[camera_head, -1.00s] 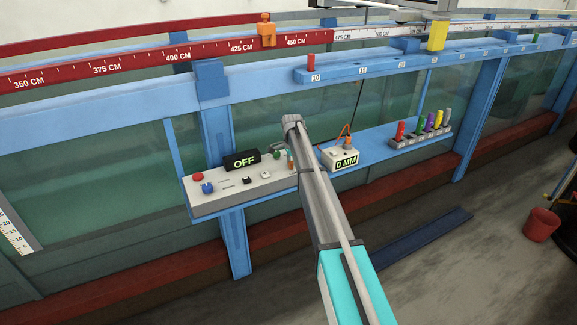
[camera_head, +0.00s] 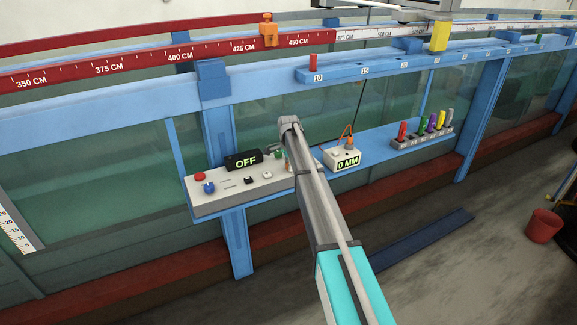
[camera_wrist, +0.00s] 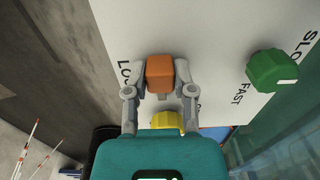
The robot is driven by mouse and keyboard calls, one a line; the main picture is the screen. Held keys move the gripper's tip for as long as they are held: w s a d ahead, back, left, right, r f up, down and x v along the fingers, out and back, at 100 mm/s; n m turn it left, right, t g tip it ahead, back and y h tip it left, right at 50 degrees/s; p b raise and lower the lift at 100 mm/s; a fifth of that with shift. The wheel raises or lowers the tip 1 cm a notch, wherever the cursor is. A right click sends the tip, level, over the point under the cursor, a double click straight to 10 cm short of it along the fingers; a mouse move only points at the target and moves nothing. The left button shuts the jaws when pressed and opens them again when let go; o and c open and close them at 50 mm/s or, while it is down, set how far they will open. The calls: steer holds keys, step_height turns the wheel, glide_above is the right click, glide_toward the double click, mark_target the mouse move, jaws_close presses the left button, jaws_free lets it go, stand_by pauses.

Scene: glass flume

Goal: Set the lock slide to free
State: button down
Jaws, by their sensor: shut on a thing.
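An orange slide block (camera_wrist: 159,74) stands on a white panel in the wrist view, which I take for the lock slide. My gripper (camera_wrist: 161,66) is shut on it, one grey finger on each side. Lettering beginning "LO" is beside the left finger; the rest is hidden. Lettering on the right side is mostly covered by the right finger, so I cannot read the slide's setting. In the head view the panel is the right end of the grey control console (camera_head: 225,203), where my arm hides most of the gripper and slide.
A green knob (camera_wrist: 273,71) near "FAST" and "SLO" is right of the gripper. A yellow part (camera_wrist: 167,122) lies just below the slide. The console has an "OFF" display (camera_head: 245,161), a red button (camera_head: 199,177) and a blue knob (camera_head: 208,188). A "0 MM" box (camera_head: 343,158) stands right of my arm.

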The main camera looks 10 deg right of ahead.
steer(key=shift+s, duration=0.4)
steer(key=shift+c, duration=2.2)
jaws_free()
steer(key=shift+a, duration=0.1)
steer(key=shift+w, duration=0.15)
steer(key=shift+r, duration=0.15)
